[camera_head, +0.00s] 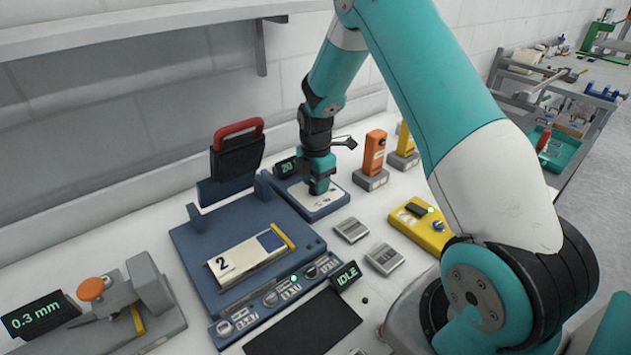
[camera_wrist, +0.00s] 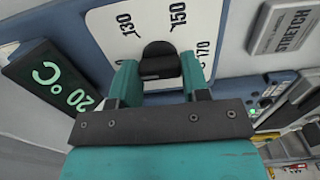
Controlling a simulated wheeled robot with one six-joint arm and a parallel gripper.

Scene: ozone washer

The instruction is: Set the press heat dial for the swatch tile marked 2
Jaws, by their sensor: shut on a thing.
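My gripper (camera_head: 318,187) points down at the white heat dial face (camera_head: 336,198) on a blue base behind the press. In the wrist view my gripper (camera_wrist: 159,75) has its two teal fingers closed on the black dial knob (camera_wrist: 160,52). The dial face (camera_wrist: 108,35) shows 130, 150 and 170; other marks are hidden by the fingers, and I cannot tell the exact setting. A dark display beside it (camera_wrist: 52,85) reads 20 °C in green. The cream swatch tile marked 2 (camera_head: 235,268) lies on the blue press bed (camera_head: 200,238).
The press lid with a red handle (camera_head: 238,130) stands raised. A panel of small knobs (camera_head: 268,300) and an IDLE display (camera_head: 347,275) are in front. A 0.3 mm gauge (camera_head: 40,316) is at left. A yellow device (camera_head: 420,228) and orange device (camera_head: 375,152) stand at right.

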